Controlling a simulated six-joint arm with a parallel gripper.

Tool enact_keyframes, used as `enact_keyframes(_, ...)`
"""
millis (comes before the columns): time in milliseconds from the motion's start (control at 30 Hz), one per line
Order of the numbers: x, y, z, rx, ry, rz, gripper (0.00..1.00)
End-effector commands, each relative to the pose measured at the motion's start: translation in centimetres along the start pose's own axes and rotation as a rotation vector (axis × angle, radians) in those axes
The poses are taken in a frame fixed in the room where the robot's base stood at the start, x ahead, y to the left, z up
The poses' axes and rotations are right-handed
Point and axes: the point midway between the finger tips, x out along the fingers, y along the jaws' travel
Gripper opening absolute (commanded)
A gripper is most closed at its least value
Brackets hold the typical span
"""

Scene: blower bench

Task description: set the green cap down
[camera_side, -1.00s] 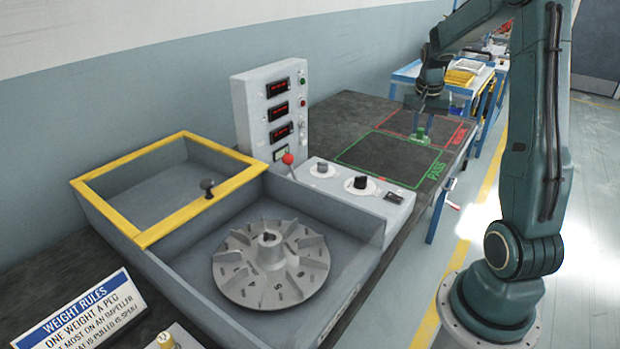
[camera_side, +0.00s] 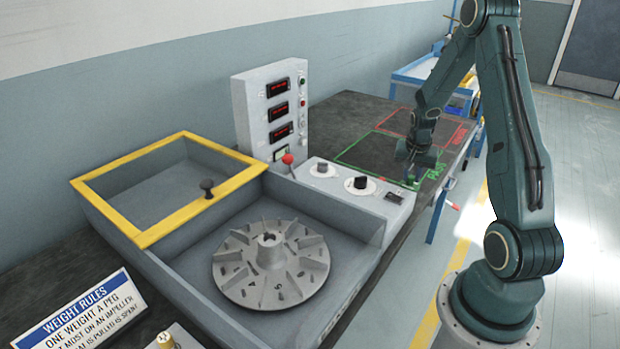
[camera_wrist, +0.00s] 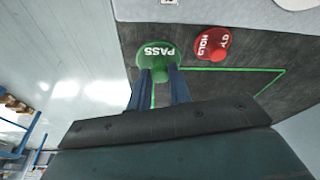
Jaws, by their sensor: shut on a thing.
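My gripper (camera_wrist: 162,74) is shut on the green cap (camera_wrist: 158,52), whose round top reads "PASS" in the wrist view. In the side view my gripper (camera_side: 411,172) points down at the near part of the green-outlined PASS area (camera_side: 376,156), close to its lettered edge. Only a small bit of green cap (camera_side: 410,183) shows below the fingers there. I cannot tell whether the cap touches the bench top.
A red cap marked "HOLD" (camera_wrist: 211,45) stands to the right of the green one in the wrist view. The control box with knobs (camera_side: 360,183) is close on the left. A red-outlined area (camera_side: 395,122) lies behind. The PASS area's middle looks clear.

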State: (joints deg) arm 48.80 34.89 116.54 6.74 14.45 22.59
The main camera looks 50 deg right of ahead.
Motion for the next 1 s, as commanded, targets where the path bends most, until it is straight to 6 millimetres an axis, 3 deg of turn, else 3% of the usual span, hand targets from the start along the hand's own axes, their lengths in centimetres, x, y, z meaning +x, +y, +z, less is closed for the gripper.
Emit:
enact_keyframes(267,0.4,0.0,0.1,0.0,-0.001,0.0,0.0)
enact_keyframes(633,3.6,0.0,1.0,0.0,-0.002,0.001,0.0)
enact_keyframes(1000,3.8,0.0,1.1,0.0,0.0,-0.001,0.0)
